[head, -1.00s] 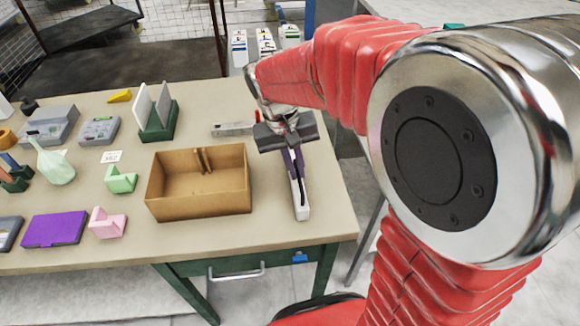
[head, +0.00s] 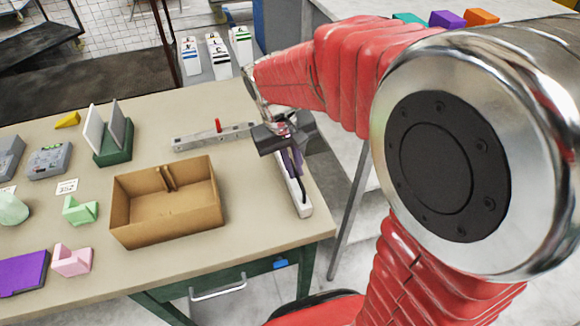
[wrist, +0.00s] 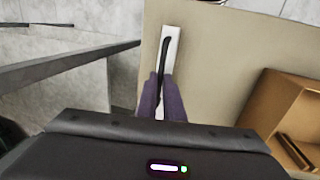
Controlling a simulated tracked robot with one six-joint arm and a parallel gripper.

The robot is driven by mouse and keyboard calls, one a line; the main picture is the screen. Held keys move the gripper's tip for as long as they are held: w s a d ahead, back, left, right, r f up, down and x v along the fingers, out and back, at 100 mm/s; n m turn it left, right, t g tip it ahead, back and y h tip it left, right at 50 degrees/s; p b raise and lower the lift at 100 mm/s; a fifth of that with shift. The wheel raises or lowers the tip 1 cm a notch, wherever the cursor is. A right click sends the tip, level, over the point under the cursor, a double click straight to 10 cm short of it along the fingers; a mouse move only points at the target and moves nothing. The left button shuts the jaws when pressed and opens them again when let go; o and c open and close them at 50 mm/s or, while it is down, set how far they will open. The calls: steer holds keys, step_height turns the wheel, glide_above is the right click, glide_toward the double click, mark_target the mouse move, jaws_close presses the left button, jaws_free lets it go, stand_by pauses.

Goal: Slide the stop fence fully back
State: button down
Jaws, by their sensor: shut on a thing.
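The stop fence (head: 303,203) is a long pale bar with a dark curved handle along its top. It lies across the right end of the table and also shows in the wrist view (wrist: 172,35). My gripper (head: 291,160) is over the fence's far part. In the wrist view its two purple fingers (wrist: 160,100) are closed on the dark handle. A grey rail (head: 190,142) with a red upright tab (head: 218,126) runs left from behind my gripper. The join between fence and rail is hidden by my gripper.
An open cardboard box (head: 125,222) stands left of the fence, with bare tabletop between. The table's right edge is close to the fence. A green stand (head: 115,150) with upright plates and small coloured blocks are further left.

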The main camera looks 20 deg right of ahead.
steer(key=shift+d, duration=0.3)
steer(key=c, duration=2)
jaws_free()
steer(key=shift+o, duration=0.5)
steer(key=shift+a, duration=0.1)
step_height(320, 180, up, 14)
steer(key=a, duration=0.2)
steer(key=shift+a+f, duration=0.25)
steer(key=shift+a, duration=0.1)
